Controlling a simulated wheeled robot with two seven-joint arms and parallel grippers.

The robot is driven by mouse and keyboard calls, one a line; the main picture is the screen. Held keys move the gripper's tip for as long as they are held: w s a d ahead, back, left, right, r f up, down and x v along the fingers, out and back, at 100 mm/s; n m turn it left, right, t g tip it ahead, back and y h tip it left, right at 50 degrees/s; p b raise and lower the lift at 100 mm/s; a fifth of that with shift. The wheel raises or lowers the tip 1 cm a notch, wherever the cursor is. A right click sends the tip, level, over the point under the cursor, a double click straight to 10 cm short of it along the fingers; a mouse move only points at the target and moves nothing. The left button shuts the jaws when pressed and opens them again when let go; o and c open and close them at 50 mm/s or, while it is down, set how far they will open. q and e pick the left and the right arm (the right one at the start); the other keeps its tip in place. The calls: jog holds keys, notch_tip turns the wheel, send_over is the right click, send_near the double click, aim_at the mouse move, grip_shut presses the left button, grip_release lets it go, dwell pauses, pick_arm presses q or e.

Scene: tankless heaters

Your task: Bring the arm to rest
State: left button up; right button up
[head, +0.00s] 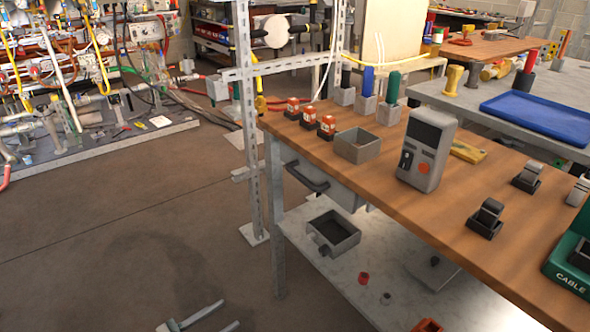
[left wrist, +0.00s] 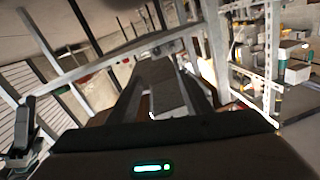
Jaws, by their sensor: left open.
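My left gripper (head: 230,312) shows at the bottom edge of the head view, low over the bare floor. Its two pale fingers are apart, with nothing seen between them. It is to the left of the workbench (head: 470,215) and apart from it. In the left wrist view dark parts of my gripper fill the lower middle, and no held object can be made out. My right gripper is in neither view.
The wooden bench holds a grey meter (head: 427,150), a small open box (head: 357,146) and several small parts. A metal post (head: 246,120) stands at its left corner. A lower shelf holds a grey tray (head: 333,232). The floor (head: 130,240) at left is clear.

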pick_arm(q)
jog(key=s+a+f+n+y+p, duration=0.2)
jog(key=s+f+n+y+p, duration=0.45)
jog(key=f+y+p, duration=0.4)
jog(key=s+d+f+n+g+y+p, duration=0.1)
jog(key=s+f+g+p, duration=0.2)
jog(key=s, duration=0.7)
jog(key=s+d+f+n+g+y+p, duration=0.1)
jog(key=s+p, duration=0.4)
jog(key=s, duration=0.5)
notch_tip(320, 180, down, 2)
jog(key=shift+f+n+g, duration=0.1)
jog(key=shift+n+g, duration=0.65)
jog(key=shift+g, duration=0.45)
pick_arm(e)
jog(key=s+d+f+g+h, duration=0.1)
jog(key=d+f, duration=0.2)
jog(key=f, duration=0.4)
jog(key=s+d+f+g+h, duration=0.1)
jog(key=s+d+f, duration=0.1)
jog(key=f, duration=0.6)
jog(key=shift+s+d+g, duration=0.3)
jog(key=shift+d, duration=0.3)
pick_arm(q)
jog(key=shift+d, duration=0.1)
